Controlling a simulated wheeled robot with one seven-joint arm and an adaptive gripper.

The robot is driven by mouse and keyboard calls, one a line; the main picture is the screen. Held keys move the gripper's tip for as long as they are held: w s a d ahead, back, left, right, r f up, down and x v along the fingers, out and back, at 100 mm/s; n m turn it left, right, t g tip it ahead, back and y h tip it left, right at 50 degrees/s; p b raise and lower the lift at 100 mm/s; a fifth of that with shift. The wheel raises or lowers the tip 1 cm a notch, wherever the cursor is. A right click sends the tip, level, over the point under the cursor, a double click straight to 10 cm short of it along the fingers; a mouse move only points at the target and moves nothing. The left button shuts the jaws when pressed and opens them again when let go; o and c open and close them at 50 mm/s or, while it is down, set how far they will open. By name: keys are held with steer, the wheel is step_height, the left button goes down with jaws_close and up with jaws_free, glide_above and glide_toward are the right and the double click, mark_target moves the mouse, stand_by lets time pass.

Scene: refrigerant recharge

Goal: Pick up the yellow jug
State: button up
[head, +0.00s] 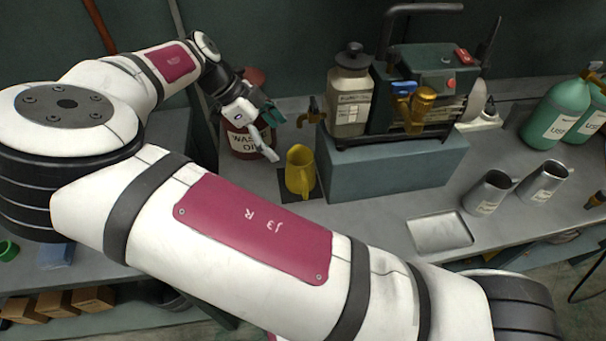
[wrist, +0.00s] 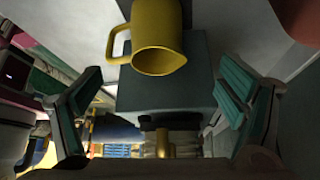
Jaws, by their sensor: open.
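The yellow jug (head: 300,171) stands upright on a dark mat (head: 296,194) on the bench in the head view, just left of the blue-green block. My gripper (head: 268,131) is left of and slightly above the jug, apart from it. In the wrist view the jug (wrist: 157,38) shows at the top middle, with its handle to the left and its opening toward the lower edge. My gripper (wrist: 158,103) has its green-padded fingers spread wide on both sides, with nothing between them touching.
A red waste-oil container (head: 243,142) stands close behind my gripper. A brass tap (head: 312,112) hangs above the jug. The pump unit (head: 425,95) and a pale bottle (head: 349,95) sit on the block (head: 390,170). A metal tray (head: 440,233) and two metal jugs are to the right.

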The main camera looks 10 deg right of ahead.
mark_target(291, 153)
steer(key=x, duration=0.6)
steer(key=shift+s+d+f+p, duration=0.15)
steer(key=shift+f+p, duration=0.05)
steer(key=shift+p, duration=0.1)
steer(key=shift+p+x, duration=0.55)
steer(key=shift+x, duration=2.25)
steer(key=shift+s, duration=0.15)
steer(key=c, duration=1.4)
steer(key=shift+a, duration=0.25)
steer(key=shift+c, duration=0.2)
steer(key=shift+a+r, duration=0.3)
steer(key=shift+r, duration=0.05)
step_height(291, 153, up, 6)
steer(key=shift+f+b, duration=0.1)
steer(key=shift+b, duration=0.35)
steer(key=shift+a+r, duration=0.2)
steer(key=shift+r, duration=0.1)
steer(key=a+b, duration=0.3)
steer(key=a, duration=1.5)
steer(key=shift+a, duration=0.3)
